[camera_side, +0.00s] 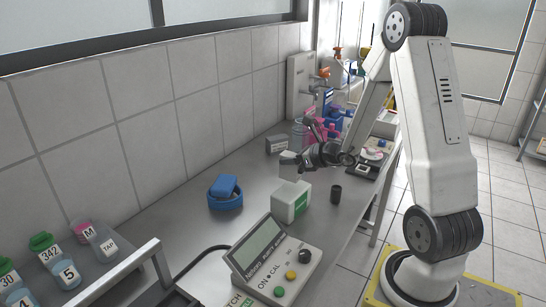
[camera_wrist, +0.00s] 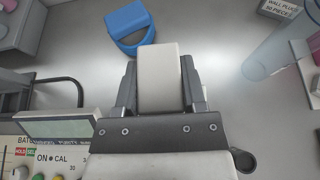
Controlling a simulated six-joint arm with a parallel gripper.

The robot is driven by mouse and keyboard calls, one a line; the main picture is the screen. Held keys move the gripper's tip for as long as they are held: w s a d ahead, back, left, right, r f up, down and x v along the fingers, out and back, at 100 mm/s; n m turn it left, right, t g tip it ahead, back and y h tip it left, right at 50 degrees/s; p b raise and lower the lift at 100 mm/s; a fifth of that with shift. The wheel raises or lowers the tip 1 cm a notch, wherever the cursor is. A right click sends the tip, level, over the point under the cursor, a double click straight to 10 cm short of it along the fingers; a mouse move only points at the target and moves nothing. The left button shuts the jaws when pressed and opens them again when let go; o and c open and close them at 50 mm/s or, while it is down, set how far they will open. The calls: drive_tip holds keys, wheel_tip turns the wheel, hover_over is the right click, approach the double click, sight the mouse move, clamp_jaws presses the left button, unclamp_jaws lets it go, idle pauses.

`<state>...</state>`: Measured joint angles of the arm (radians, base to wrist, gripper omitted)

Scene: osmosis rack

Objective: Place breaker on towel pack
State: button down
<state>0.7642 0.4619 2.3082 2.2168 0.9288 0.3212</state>
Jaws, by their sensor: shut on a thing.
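The breaker is a pale block (camera_side: 289,166). In the wrist view the breaker (camera_wrist: 158,80) stands between my two dark fingers, which are shut on its sides. My gripper (camera_side: 298,162) holds it over the towel pack (camera_side: 288,203), a white box with a green panel standing on the grey bench. The breaker's lower end is close to the pack's top. I cannot tell whether they touch. In the wrist view the towel pack is mostly hidden below the breaker and my gripper (camera_wrist: 158,85).
A blue object (camera_side: 225,190) lies left of the pack. A meter with a screen (camera_side: 262,246) stands in front. A dark cup (camera_side: 336,194) is to the right. A wall plugs box (camera_side: 276,144) and a clear cylinder (camera_wrist: 275,48) stand behind. Bench between blue object and pack is clear.

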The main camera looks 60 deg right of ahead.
sight(291, 168)
drive_tip(key=shift+f, duration=0.1)
drive_tip(key=shift+f, duration=1.7)
drive_tip(key=shift+f, duration=0.1)
drive_tip(key=shift+c, duration=0.8)
unclamp_jaws()
drive_tip(key=shift+s+r, duration=0.1)
drive_tip(key=shift+r, duration=0.1)
drive_tip(key=v, duration=1.1)
drive_tip(key=shift+s, duration=0.35)
drive_tip(key=shift+r, duration=0.15)
